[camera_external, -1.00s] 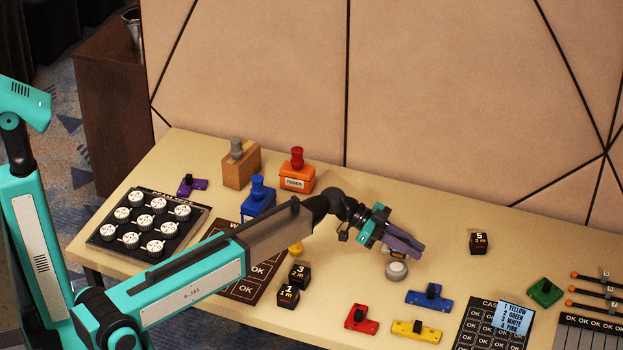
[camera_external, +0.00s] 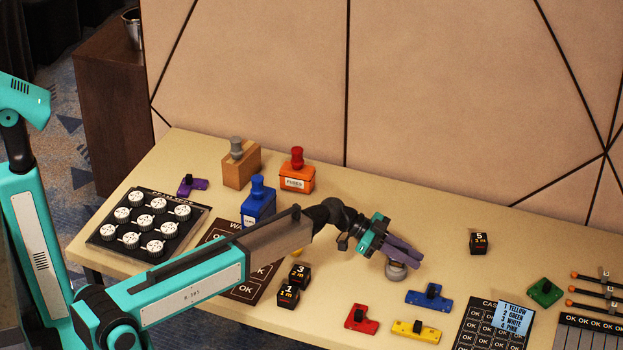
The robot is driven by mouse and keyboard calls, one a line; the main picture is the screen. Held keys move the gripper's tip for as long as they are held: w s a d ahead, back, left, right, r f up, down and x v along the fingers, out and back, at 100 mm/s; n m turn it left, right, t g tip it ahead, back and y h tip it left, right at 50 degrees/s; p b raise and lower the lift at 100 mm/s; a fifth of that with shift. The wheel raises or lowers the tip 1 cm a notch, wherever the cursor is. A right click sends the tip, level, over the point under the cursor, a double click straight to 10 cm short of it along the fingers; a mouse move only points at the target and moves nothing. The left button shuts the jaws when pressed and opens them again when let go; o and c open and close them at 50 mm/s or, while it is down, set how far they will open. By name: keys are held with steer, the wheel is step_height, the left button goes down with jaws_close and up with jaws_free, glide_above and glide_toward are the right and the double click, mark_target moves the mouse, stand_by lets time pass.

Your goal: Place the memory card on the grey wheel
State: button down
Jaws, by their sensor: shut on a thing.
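The grey wheel (camera_external: 395,273) is a small round piece standing on the table, right of the middle. My gripper (camera_external: 408,259) has purple fingers and a teal body, and it is tilted down with its fingertips right over the wheel, covering part of its top. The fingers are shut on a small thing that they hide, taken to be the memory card. I cannot make out the card itself, nor whether it touches the wheel. I see no memory card lying elsewhere on the table.
Red (camera_external: 361,319), yellow (camera_external: 417,330) and blue (camera_external: 429,298) blocks lie in front and to the right. Black cubes marked 1 (camera_external: 288,296) and 3 (camera_external: 300,274) stand below my arm. A cube marked 5 (camera_external: 479,243) stands right, with bare table around it.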

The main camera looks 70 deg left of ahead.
steer(key=shift+f, duration=0.15)
steer(key=c, duration=1.7)
jaws_free()
steer(key=shift+o, duration=0.2)
steer(key=shift+r, duration=0.25)
steer(key=b+v, duration=0.1)
steer(key=v, duration=1.1)
steer(key=shift+b, duration=0.3)
steer(key=shift+d, duration=0.1)
